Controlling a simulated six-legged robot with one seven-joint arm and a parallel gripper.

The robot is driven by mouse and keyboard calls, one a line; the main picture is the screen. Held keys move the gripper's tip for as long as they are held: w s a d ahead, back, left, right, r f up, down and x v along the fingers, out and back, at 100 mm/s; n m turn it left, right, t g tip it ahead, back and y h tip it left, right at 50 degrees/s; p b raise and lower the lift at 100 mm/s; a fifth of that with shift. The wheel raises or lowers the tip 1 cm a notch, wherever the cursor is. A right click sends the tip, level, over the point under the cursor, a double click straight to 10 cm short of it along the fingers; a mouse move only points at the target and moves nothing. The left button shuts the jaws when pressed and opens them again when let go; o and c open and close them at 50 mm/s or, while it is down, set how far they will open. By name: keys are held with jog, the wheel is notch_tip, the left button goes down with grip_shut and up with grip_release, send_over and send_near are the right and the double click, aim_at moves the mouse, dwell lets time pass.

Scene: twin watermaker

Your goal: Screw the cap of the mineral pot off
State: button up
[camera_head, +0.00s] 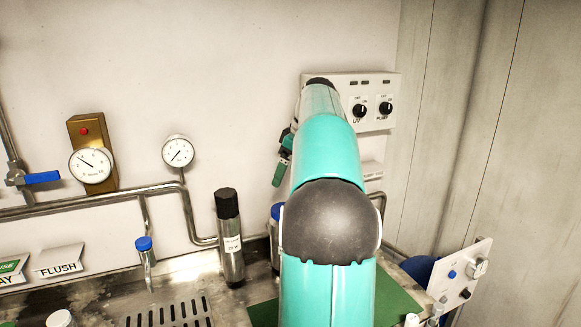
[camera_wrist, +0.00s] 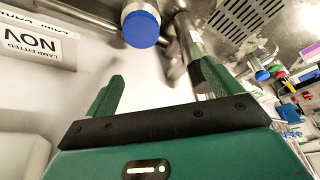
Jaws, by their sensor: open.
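A pot with a blue cap (camera_wrist: 141,28), likely the mineral pot, shows at the top of the wrist view, beyond my fingertips and roughly in line with the gap between them. Its cap is on. In the head view a blue-capped pot (camera_head: 277,212) stands beside my arm, which hides most of it. My gripper (camera_wrist: 160,75) is open, its two green fingers apart with nothing held between them. The fingers do not appear to touch the cap. In the head view only part of the dark green gripper (camera_head: 283,162) shows left of my arm.
A black-topped steel cylinder (camera_head: 230,240) stands left of the pot, and it shows close to my right finger in the wrist view (camera_wrist: 193,42). Pipes and gauges (camera_head: 179,151) line the wall. A switch panel (camera_head: 372,105) is behind my arm. A drain grate (camera_head: 170,313) lies front left.

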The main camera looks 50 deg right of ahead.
jog(key=s+d, duration=0.2)
jog(key=d, duration=0.2)
jog(key=x, duration=1.4)
jog(key=shift+a, duration=0.15)
jog(key=c, duration=1.3)
jog(key=shift+n, duration=0.3)
jog(key=shift+c, duration=0.2)
